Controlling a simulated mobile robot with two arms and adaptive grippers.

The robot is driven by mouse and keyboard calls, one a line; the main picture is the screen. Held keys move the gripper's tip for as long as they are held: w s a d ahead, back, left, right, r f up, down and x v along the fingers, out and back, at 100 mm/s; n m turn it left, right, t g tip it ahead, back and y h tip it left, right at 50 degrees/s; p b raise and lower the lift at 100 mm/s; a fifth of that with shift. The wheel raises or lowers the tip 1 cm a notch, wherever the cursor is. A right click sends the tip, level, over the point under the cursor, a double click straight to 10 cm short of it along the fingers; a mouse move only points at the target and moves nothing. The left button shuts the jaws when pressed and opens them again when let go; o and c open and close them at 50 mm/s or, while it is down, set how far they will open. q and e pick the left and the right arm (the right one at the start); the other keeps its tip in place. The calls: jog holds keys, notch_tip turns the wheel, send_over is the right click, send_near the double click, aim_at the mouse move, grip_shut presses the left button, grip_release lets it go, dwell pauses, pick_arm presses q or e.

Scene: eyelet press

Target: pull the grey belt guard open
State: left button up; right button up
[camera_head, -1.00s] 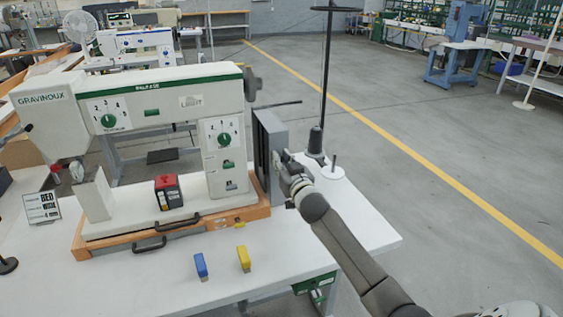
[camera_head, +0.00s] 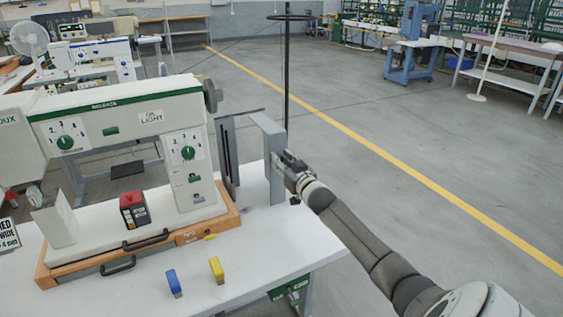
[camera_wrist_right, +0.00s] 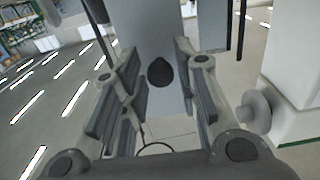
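The grey belt guard (camera_head: 268,150) stands swung out at the right end of the white sewing machine (camera_head: 118,118). A gap shows between it and the upright grey plate (camera_head: 227,150) beside the machine. My right gripper (camera_head: 283,168) is at the guard's right face. In the right wrist view, a dark knob (camera_wrist_right: 160,72) on the guard's grey face (camera_wrist_right: 150,35) sits between the fingers of my right gripper (camera_wrist_right: 158,85). The fingers are spread, with space on both sides of the knob. My left gripper is out of view.
A blue block (camera_head: 174,283) and a yellow block (camera_head: 216,270) stand on the white table (camera_head: 255,240) near its front. A red and black box (camera_head: 134,208) is on the machine's base. A dark thread stand pole (camera_head: 287,80) rises behind the guard. Open floor lies right.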

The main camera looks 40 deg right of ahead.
jog(key=shift+o, duration=0.7)
jog(key=shift+s, duration=0.1)
jog(key=v, duration=1.2)
